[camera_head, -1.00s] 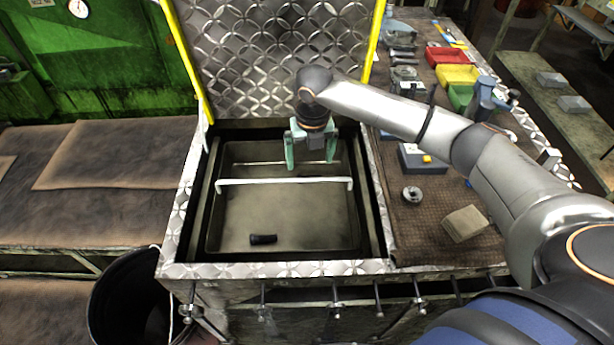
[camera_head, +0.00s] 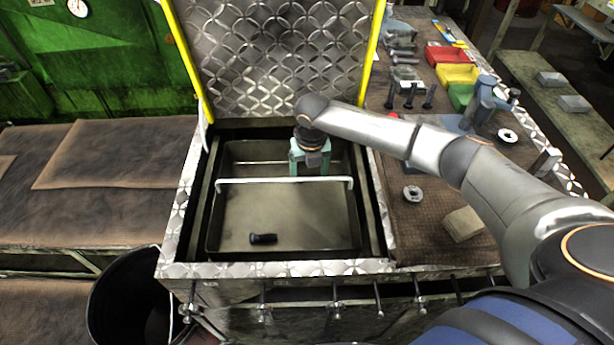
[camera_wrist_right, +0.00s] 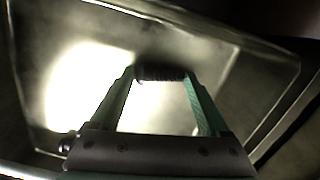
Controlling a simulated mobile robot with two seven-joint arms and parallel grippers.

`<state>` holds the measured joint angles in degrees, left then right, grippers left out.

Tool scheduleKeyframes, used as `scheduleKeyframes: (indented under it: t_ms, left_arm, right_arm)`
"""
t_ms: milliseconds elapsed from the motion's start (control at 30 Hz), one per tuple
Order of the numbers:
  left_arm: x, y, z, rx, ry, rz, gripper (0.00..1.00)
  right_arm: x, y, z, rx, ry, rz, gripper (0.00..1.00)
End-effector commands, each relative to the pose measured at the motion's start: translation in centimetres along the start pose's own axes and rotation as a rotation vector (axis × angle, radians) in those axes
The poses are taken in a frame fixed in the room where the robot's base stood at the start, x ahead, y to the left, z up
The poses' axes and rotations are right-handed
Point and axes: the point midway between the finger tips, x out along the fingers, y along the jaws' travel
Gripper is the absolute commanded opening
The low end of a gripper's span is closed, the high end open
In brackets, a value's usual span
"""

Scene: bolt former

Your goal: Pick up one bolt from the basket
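The basket (camera_head: 214,215) is a dark metal tray with a pale bar across it, set in the open-lidded box. My right gripper (camera_head: 311,172) points down into its back part, behind the bar. In the right wrist view the two green fingers reach down to a dark threaded bolt (camera_wrist_right: 161,73). It lies crosswise, filling the gap between the fingertips, which appear closed on its two ends. In the head view this bolt is hidden. Another black bolt (camera_head: 263,238) lies on the basket floor near the front. My left gripper is not in view.
The raised lid (camera_head: 280,60) stands behind the basket. On the right bench are red (camera_head: 447,55) and yellow (camera_head: 458,75) bins, several upright black bolts (camera_head: 409,98), a ring (camera_head: 412,194) and a block (camera_head: 464,223). A black bucket (camera_head: 125,300) stands front left.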

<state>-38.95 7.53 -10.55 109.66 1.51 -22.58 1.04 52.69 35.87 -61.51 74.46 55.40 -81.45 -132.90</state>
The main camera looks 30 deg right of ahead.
Motion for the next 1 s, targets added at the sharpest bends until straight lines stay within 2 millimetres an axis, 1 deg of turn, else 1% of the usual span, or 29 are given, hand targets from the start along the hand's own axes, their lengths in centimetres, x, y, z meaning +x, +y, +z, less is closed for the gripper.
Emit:
scheduleKeyframes:
  t_ms: [33,67,533,833,1000]
  left_arm:
    - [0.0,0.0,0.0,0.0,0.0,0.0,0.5]
    - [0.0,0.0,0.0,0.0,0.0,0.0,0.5]
    - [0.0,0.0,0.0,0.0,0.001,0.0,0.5]
    - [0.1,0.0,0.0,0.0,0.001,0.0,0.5]
    - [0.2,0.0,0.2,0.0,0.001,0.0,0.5]
  right_arm:
    - [0.0,0.0,0.0,0.0,0.0,0.0,0.73]
    - [0.0,0.0,0.0,0.0,0.0,0.0,0.7]
    - [-0.1,0.0,0.0,0.0,-0.001,0.0,0.17]
    - [-0.2,0.0,0.1,0.0,-0.002,0.001,0.17]
    - [-1.4,0.0,0.3,0.0,-0.003,0.001,0.17]
